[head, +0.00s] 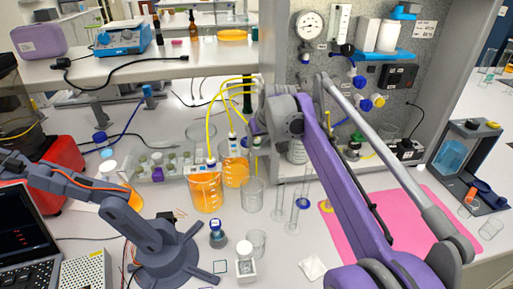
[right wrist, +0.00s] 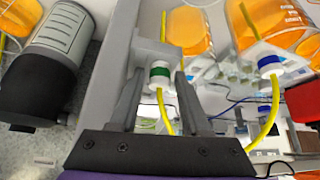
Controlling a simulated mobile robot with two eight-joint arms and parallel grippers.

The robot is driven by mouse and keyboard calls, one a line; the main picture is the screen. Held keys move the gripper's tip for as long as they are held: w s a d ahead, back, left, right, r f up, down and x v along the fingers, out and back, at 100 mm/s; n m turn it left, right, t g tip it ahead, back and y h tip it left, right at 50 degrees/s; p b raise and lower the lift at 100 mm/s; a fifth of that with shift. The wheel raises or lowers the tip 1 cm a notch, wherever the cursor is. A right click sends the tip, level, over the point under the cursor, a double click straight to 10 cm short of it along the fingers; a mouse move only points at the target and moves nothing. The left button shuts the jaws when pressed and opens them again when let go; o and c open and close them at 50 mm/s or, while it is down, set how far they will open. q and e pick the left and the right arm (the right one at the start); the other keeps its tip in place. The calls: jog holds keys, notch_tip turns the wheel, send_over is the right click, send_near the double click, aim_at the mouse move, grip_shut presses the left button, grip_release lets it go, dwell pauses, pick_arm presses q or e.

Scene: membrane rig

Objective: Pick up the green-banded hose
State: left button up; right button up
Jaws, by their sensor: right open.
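The green-banded hose (right wrist: 160,75) shows in the right wrist view as a white fitting with a green band and a yellow tube running down from it. My right gripper (right wrist: 161,88) is open, with a finger on each side of the fitting. I cannot tell whether either finger touches it. In the head view my purple right arm reaches to the rig beside the orange beakers, and its own links hide the fingertips and the green band. My left gripper is not in view.
A blue-banded hose (right wrist: 269,65) hangs close on the right in the wrist view. Beakers of orange liquid (head: 205,190) and an empty glass beaker (head: 252,194) stand near my gripper. A small grey desktop arm (head: 160,240) stands at left. The pink mat (head: 400,215) is mostly clear.

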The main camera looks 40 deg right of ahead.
grip_shut()
dwell(0.3)
jog(key=shift+r, duration=0.5)
notch_tip(320, 180, up, 11)
jog(key=p, duration=0.2)
jog(key=s+a, duration=0.2)
jog(key=s, duration=0.6)
jog(key=s+a+b, duration=0.1)
jog(key=s+a, duration=0.2)
jog(key=s, duration=0.6)
jog(key=shift+a+b, duration=0.2)
jog(key=shift+b, duration=0.1)
jog(key=shift+s, duration=0.1)
